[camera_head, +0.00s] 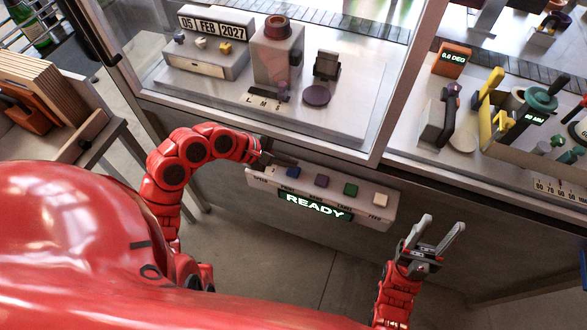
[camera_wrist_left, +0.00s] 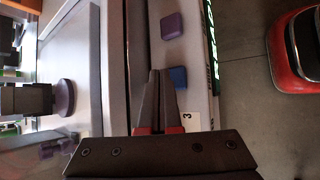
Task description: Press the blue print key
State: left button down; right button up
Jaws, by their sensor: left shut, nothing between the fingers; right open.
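The blue print key (camera_head: 293,172) is a small square button on the sloped key panel (camera_head: 377,211), whose green display reads READY. My left gripper (camera_head: 290,161) is shut and empty, with its fingertips just beside the blue key. In the left wrist view the closed fingertips (camera_wrist_left: 160,74) lie next to the blue key (camera_wrist_left: 178,77) and overlap its edge in the picture. I cannot tell whether they touch it. My right gripper (camera_head: 441,232) is open and empty, to the right of the panel and apart from it.
A glass-framed machine (camera_head: 330,140) with a 05 FEB 2027 date display (camera_head: 217,24) stands behind the panel. Open floor (camera_head: 260,255) lies in front.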

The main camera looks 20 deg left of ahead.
aim_at(289, 171)
pick_arm(q)
jog(key=shift+f+p, duration=0.3)
jog(key=shift+p, duration=0.1)
jog(key=shift+f, duration=0.1)
jog(key=shift+f, duration=0.5)
dwell(0.8)
jog(key=shift+r+p, duration=0.9)
jog(key=shift+p, duration=0.5)
jog(key=shift+r, duration=0.1)
notch_tip(289, 171, up, 5)
jog(key=p, duration=0.6)
